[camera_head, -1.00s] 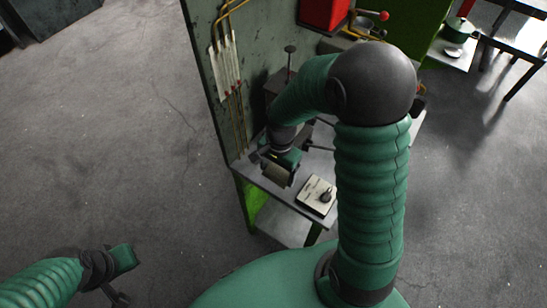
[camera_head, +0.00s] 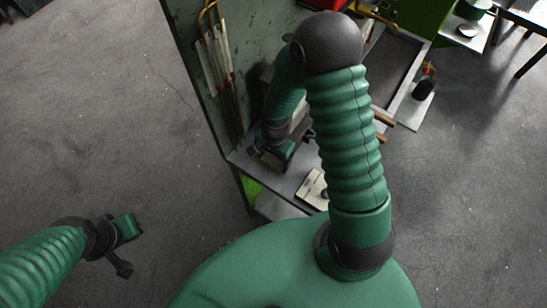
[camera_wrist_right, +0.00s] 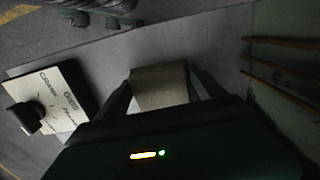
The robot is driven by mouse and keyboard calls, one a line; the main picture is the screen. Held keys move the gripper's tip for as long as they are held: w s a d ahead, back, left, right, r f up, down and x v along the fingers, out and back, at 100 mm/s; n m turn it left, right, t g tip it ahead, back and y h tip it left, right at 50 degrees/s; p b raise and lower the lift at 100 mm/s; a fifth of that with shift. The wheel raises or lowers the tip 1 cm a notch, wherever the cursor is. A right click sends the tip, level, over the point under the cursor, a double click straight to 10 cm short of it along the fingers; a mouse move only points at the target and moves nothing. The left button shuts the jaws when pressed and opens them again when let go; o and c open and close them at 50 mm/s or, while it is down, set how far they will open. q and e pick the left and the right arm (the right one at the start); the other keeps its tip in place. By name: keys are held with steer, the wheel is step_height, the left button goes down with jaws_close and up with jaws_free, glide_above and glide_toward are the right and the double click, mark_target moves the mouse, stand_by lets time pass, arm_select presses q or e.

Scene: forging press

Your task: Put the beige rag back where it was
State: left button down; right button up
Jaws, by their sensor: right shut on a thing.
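The beige rag (camera_wrist_right: 158,88) hangs between the two dark fingers of my right gripper in the right wrist view, above the grey table top. My right gripper (camera_wrist_right: 163,90) is shut on it. In the head view, my right gripper (camera_head: 278,158) is over the table's left part, close to the green wall panel; I cannot make out the rag there. My left gripper (camera_head: 125,232) is at the lower left of the head view, over bare floor and far from the table.
A pale control box (camera_wrist_right: 58,98) with a black knob sits on the grey table (camera_wrist_right: 110,52), left of the rag in the wrist view. Wooden handles (camera_wrist_right: 280,60) lie at the right. Pale strips (camera_head: 217,58) hang on the green panel (camera_head: 200,30). Floor at left is clear.

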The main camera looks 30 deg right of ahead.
mark_target(269, 163)
steer(key=shift+s, duration=0.2)
steer(key=shift+a, duration=0.3)
steer(key=o, duration=1.2)
steer(key=shift+a, duration=0.75)
steer(key=shift+c, duration=0.2)
steer(key=o, duration=0.4)
steer(key=shift+w+a, duration=0.1)
steer(key=shift+a, duration=0.05)
steer(key=shift+d, duration=0.5)
steer(key=r, duration=0.1)
steer(key=d+r, duration=0.1)
steer(key=shift+r, duration=0.3)
arm_select(q)
steer(key=shift+s+a+f, duration=0.15)
steer(key=shift+s+a, duration=0.05)
steer(key=shift+a, duration=0.5)
arm_select(e)
steer(key=s+a+r+n+t, duration=0.1)
steer(key=s+a+r+n, duration=0.1)
steer(key=r+n, duration=0.4)
steer(key=s+a+r+n+t, duration=0.1)
steer(key=s+a+r+n, duration=0.1)
steer(key=r+n, duration=0.4)
steer(key=shift+s+a+r+n+t, duration=0.25)
steer(key=shift+a+r+n+t, duration=0.1)
steer(key=shift+n, duration=0.35)
